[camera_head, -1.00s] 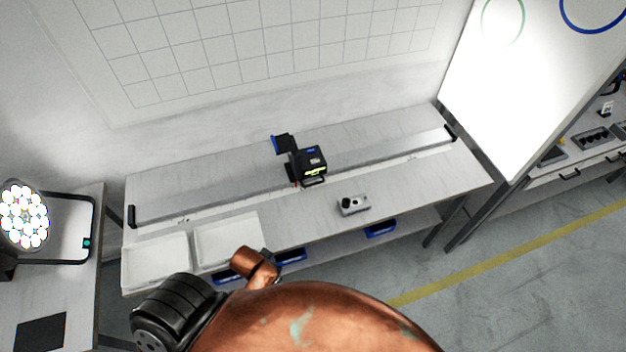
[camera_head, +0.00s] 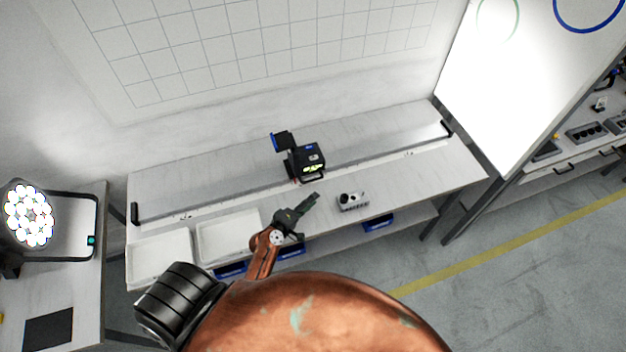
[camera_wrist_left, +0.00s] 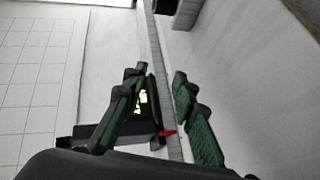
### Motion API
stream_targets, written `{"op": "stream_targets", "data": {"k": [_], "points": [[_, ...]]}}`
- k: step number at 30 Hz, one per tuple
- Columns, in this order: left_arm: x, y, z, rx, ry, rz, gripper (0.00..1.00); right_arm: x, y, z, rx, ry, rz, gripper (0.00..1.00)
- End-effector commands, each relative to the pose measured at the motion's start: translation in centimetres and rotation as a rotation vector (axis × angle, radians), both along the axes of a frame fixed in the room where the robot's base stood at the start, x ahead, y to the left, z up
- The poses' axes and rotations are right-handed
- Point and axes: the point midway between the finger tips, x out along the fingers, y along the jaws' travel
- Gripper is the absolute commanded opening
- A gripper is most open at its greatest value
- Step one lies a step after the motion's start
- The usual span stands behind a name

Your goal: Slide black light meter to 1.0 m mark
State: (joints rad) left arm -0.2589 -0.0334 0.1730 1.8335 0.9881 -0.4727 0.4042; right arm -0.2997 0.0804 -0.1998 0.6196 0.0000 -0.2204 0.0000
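The black light meter (camera_head: 308,161) sits on the long grey rail (camera_head: 225,190) on the bench, near the rail's middle, with a lit yellow-green display on its front. My left gripper (camera_head: 309,203) is in front of and a little below the meter, apart from it in the head view. In the left wrist view my left gripper (camera_wrist_left: 160,98) has its two green-padded fingers spread, with the meter (camera_wrist_left: 145,105) and a red pointer (camera_wrist_left: 168,133) seen beyond and between them. The rail's scale marks are too small to read. My right gripper is not in view.
A small grey box with a knob (camera_head: 352,201) stands right of my left gripper. Two white trays (camera_head: 228,236) lie at the bench's front left. Black end stops (camera_head: 134,213) cap the rail. A lit lamp (camera_head: 30,216) stands far left. The bench right of the grey box is clear.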

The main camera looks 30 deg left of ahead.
Motion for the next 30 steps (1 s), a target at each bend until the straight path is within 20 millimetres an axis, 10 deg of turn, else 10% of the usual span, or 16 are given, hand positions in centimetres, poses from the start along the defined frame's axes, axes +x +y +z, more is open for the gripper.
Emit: {"op": "stream_targets", "data": {"k": [7, 30], "points": [[2.5, 4.1, -0.7, -0.287, -0.090, 0.260, 0.26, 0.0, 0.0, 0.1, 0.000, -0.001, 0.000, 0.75], [10.0, 4.9, -2.0, -0.298, -0.094, 0.274, 0.26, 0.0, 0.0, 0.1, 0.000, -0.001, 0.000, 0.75]]}}
